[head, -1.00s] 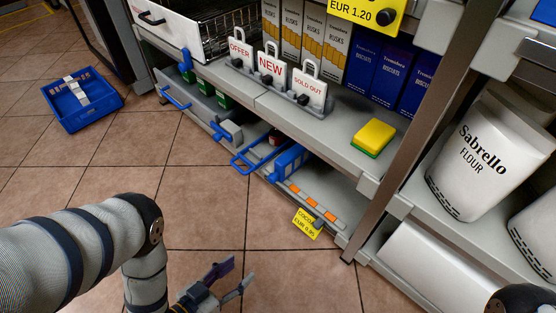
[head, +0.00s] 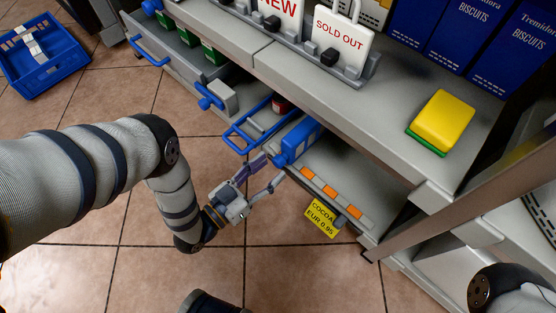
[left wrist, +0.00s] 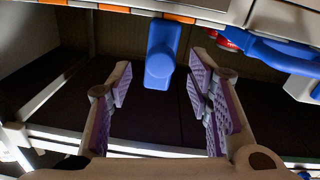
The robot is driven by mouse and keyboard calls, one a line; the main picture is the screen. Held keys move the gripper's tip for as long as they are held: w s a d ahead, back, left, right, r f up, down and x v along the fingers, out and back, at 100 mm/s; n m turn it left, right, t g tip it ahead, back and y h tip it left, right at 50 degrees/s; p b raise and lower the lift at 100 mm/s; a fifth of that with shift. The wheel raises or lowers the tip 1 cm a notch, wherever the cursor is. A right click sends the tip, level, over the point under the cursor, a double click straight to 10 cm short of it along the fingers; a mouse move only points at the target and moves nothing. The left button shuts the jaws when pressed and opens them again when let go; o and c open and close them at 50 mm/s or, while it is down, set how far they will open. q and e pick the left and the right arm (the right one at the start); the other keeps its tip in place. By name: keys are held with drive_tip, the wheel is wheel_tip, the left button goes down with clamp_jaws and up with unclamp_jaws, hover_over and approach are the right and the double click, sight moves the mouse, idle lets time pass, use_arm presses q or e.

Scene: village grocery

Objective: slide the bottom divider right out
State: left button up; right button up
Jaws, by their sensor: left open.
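The bottom divider (head: 299,141) is a blue upright piece on the lowest shelf, with a rounded blue end at the shelf's front edge. My left gripper (head: 271,168) is open just in front of that end, low over the floor. In the left wrist view, the divider's rounded blue end (left wrist: 161,62) shows between the two spread fingers (left wrist: 158,85), with a gap on both sides. I see no grip on it. My right gripper is not in view.
A blue loop handle (head: 236,138) and a red can (head: 281,104) are just left of the divider. A yellow cocoa price tag (head: 322,219) hangs on the shelf front to the right. A blue basket (head: 42,58) stands on the floor; tiles in front are clear.

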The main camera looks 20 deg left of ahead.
sight(275, 164)
use_arm(q)
drive_tip(key=x, duration=0.3)
drive_tip(key=shift+w+d+b, duration=0.15)
drive_tip(key=shift+w+b, duration=0.15)
drive_tip(key=shift+b, duration=0.1)
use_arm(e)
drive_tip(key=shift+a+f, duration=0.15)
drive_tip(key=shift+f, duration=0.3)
